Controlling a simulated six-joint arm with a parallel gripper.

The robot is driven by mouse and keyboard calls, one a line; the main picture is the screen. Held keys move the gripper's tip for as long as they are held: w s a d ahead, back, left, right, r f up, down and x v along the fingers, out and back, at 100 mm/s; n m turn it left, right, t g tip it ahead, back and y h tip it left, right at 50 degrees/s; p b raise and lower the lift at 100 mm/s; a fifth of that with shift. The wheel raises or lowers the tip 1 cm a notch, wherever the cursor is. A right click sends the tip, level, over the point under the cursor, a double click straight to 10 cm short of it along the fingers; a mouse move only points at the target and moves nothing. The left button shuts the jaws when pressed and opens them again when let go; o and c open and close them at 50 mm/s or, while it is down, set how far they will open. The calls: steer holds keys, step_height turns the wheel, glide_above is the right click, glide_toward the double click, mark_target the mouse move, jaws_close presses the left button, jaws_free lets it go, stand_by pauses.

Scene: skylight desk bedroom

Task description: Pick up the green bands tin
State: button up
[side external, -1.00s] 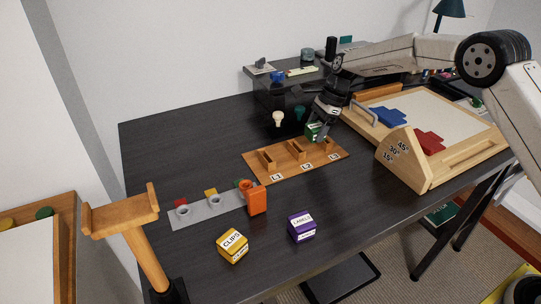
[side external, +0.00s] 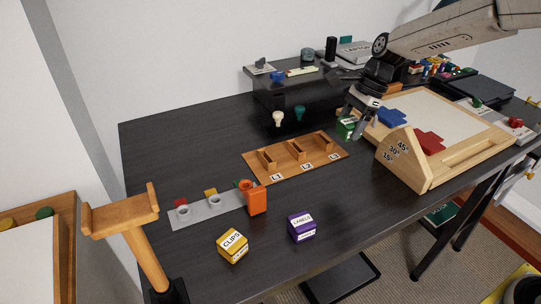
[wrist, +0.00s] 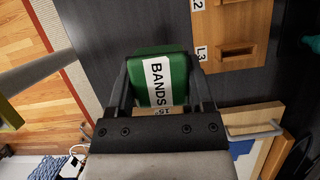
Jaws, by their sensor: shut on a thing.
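The green bands tin (side external: 346,127) is a small green box with a white label, held just right of the wooden tray marked L1, L2 and L3 (side external: 262,176). In the wrist view the tin (wrist: 180,68) sits between the two dark fingers, its BANDS label facing the camera. My gripper (side external: 354,121) is shut on the tin. The fingers press on its two sides. The side view does not clearly show whether the tin touches the desk. The tray also shows in the wrist view (wrist: 222,30), and its visible compartments look empty.
The wooden slanted board (side external: 402,172), with blue and red pieces, stands close right of the tin. A dark shelf (side external: 270,98) is behind. The yellow clips tin (side external: 233,246) and purple labels tin (side external: 301,227) stand in front, near the orange block (side external: 257,201). Open desk lies at left.

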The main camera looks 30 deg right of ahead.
steer(key=shift+s+r, duration=0.35)
steer(key=shift+s, duration=0.35)
